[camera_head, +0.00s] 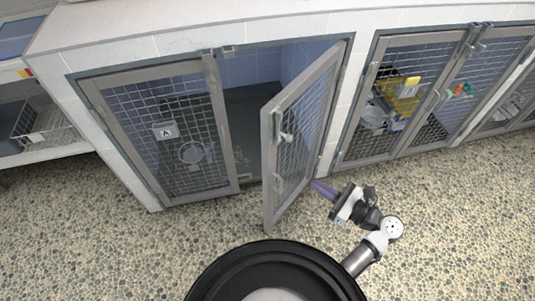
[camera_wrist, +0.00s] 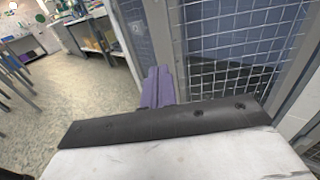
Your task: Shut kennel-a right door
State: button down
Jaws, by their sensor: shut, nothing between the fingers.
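Kennel A's right door (camera_head: 298,133) has a grey metal frame with wire mesh and stands swung open into the room. Its left door (camera_head: 165,130), with an "A" plate, looks closed. My gripper (camera_head: 317,186) is shut and empty, with purple fingers, low on the right side of the open door, close to its frame. In the wrist view the shut fingers (camera_wrist: 158,88) lie in front of the door frame (camera_wrist: 168,50), with the mesh (camera_wrist: 240,45) to their right. I cannot tell whether the fingers touch the door.
The neighbouring kennel's doors (camera_head: 432,95) look shut, with a yellow item (camera_head: 399,88) behind the mesh. A shelf with a wire basket (camera_head: 42,125) stands at the far left. The pebbled floor (camera_head: 470,220) at right is clear.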

aim_at(272, 158)
jog(key=p+x, duration=0.3)
jog(key=x, duration=1.1)
jog(key=shift+a+r, duration=0.1)
jog(key=shift+a, duration=0.05)
jog(key=shift+w, duration=0.1)
